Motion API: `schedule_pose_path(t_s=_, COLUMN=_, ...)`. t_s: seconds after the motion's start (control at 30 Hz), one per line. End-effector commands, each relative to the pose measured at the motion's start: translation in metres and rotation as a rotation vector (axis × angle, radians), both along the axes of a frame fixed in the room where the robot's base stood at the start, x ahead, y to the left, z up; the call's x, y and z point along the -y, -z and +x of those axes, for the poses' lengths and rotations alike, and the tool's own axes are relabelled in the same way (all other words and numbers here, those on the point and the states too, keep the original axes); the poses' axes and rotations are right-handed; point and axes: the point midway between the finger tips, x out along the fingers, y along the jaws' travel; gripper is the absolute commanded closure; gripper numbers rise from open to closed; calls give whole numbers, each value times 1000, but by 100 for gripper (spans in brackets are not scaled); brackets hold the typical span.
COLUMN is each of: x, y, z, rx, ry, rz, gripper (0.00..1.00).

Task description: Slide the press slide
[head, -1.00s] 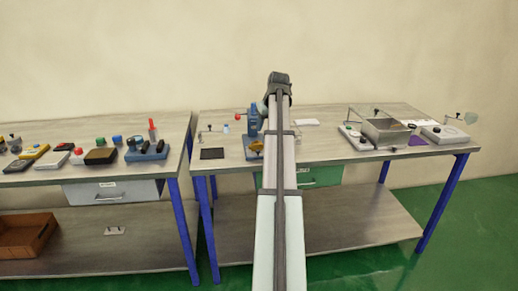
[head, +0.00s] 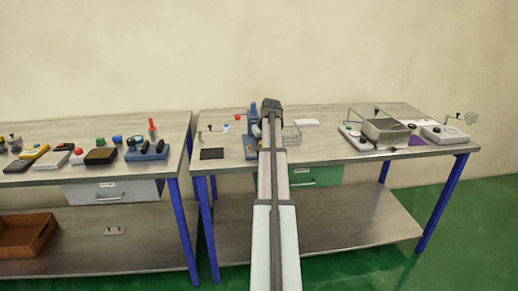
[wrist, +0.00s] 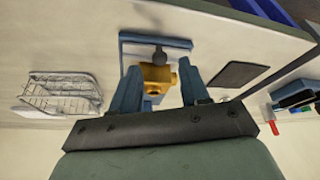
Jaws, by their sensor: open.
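The blue press (head: 254,115) stands on the right-hand bench, partly hidden behind my arm in the head view. In the wrist view its blue base plate (wrist: 135,47) shows with a dark round knob (wrist: 160,52) and a yellow block (wrist: 157,76). I cannot tell for sure which of these parts is the press slide. My gripper (wrist: 160,88) is open, with one blue finger on each side of the yellow block. I cannot tell whether the fingers touch it. In the head view my fingertips are hidden behind my arm.
A wire basket (wrist: 62,92) is left of the press in the wrist view, and a dark flat pad (wrist: 240,74) is right of it. A metal box (head: 385,131) stands further right on the bench in the head view.

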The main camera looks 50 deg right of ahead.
Motion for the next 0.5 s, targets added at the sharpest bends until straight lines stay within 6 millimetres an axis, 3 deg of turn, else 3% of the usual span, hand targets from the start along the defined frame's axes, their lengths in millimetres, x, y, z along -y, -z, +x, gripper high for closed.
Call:
schedule_pose_path(t_s=0.2, x=3, y=18, z=7, rx=0, ry=0, rz=0, gripper=55)
schedule_pose_path(t_s=0.5, x=4, y=22, z=9, rx=1, ry=0, rz=-1, gripper=55)
